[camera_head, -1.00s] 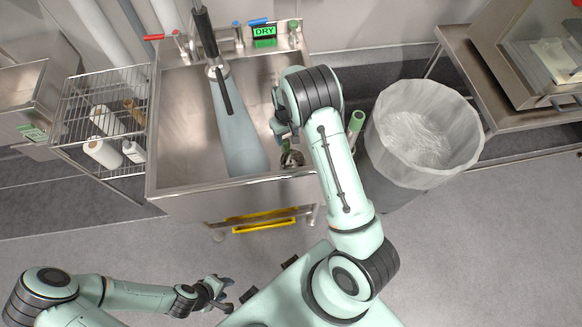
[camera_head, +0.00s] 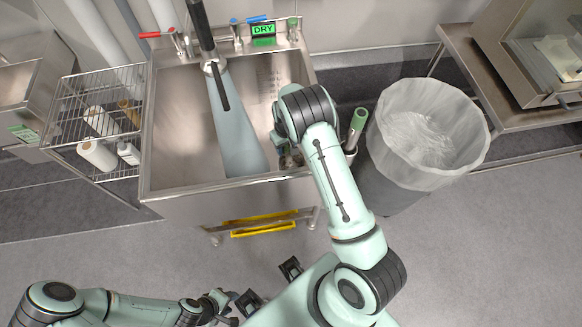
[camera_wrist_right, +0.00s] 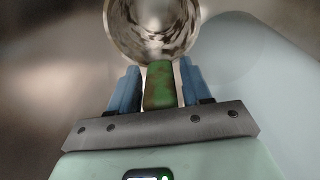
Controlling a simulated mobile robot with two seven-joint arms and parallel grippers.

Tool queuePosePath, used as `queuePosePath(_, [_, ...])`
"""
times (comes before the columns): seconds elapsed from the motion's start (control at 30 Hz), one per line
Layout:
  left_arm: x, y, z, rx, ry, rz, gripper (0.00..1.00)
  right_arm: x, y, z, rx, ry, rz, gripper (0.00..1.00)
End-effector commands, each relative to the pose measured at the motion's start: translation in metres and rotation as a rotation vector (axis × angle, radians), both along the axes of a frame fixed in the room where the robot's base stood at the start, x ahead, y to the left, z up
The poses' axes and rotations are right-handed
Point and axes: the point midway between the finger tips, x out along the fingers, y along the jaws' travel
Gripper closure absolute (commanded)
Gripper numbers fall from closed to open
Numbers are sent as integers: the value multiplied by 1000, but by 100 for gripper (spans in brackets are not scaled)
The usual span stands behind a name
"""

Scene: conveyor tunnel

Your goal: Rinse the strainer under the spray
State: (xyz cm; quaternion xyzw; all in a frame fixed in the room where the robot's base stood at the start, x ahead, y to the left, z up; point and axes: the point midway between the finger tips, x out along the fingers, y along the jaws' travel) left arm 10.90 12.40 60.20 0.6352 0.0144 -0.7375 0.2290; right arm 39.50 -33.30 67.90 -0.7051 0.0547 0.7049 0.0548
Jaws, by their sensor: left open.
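The strainer (camera_wrist_right: 153,28) is a round metal bowl with a green handle (camera_wrist_right: 160,85), at the top of the right wrist view. My right gripper (camera_wrist_right: 160,80) is shut on the handle. In the head view my right arm reaches into the sink and hides most of that gripper; a small part of the strainer (camera_head: 290,160) shows low at the sink's right. The bluish spray (camera_head: 238,135) falls as a widening cone from a black-handled nozzle (camera_head: 213,66). The strainer appears to the right of the cone. My left gripper (camera_head: 222,304) is open and empty, outside the sink.
The steel sink (camera_head: 165,187) has coloured taps and a green "DRY" sign (camera_head: 263,31) at its back. A wire rack (camera_head: 65,115) with bottles stands left, a lined bin (camera_head: 455,105) right. A green-topped tube (camera_head: 358,120) stands by the sink's right wall.

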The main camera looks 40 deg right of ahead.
Motion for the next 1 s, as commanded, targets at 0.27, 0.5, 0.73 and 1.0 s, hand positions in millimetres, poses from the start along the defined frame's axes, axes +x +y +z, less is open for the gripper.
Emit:
queuePosePath(0.27, [0,0,0,0,0,0,59,0,0,0,0,0,0,87])
queuePosePath(0.5, [0,0,1,0,0,0,59,0,0,1,0,0,0,100])
queuePosePath(0.73, [3,0,5,0,-3,0,59,1,0,10,0,-1,1,100])
queuePosePath(1.0, [6,0,11,0,-7,0,59,1,0,21,1,-1,0,100])
